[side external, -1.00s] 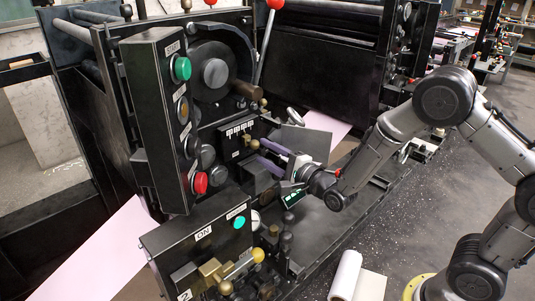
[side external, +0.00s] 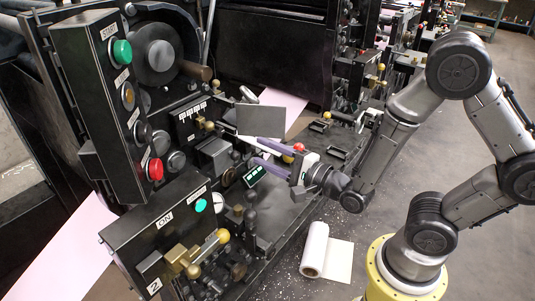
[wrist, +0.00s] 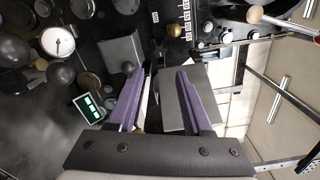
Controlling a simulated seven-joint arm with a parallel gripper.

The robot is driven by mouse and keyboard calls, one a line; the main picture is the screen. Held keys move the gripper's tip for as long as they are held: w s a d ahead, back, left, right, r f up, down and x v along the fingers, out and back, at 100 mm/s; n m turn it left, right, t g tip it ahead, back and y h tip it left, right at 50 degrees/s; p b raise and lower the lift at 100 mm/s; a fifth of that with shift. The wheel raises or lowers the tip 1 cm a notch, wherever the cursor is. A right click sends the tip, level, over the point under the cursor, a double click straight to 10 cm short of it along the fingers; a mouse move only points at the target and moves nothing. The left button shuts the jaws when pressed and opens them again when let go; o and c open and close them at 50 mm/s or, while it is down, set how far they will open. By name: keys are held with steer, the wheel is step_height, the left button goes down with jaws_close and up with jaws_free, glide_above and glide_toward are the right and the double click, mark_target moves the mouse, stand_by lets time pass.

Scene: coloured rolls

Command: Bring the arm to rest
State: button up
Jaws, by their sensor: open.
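My gripper (side external: 247,150) has two purple fingers, apart and with nothing seen between them. It hangs in front of the black machine (side external: 270,55), pointing left toward its panel of knobs. In the wrist view my gripper (wrist: 156,72) also shows as open, with a gap between the fingertips. A grey plate (side external: 261,119) stands behind the fingers in the side view. I cannot tell whether the fingers touch anything.
A control box with a green button (side external: 122,51) and a red button (side external: 155,169) stands at left. A small display (side external: 254,176) sits below my fingers. A brass lever with a yellow knob (side external: 222,236) is at the front. A white roll (side external: 315,250) lies on the floor.

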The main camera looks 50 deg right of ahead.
steer(key=shift+s+d, duration=0.1)
steer(key=shift+s, duration=0.1)
step_height(320, 180, up, 16)
steer(key=d+r+n, duration=0.1)
steer(key=n, duration=0.4)
steer(key=s+f+n+g, duration=0.5)
steer(key=s+n+g, duration=0.1)
steer(key=s+n, duration=0.2)
steer(key=s+f+n+g, duration=0.5)
steer(key=s+n, duration=0.3)
steer(key=s, duration=0.3)
steer(key=shift+s+d+f+g, duration=0.25)
steer(key=shift+d+g, duration=0.15)
steer(key=shift+g, duration=0.3)
steer(key=shift+r, duration=0.1)
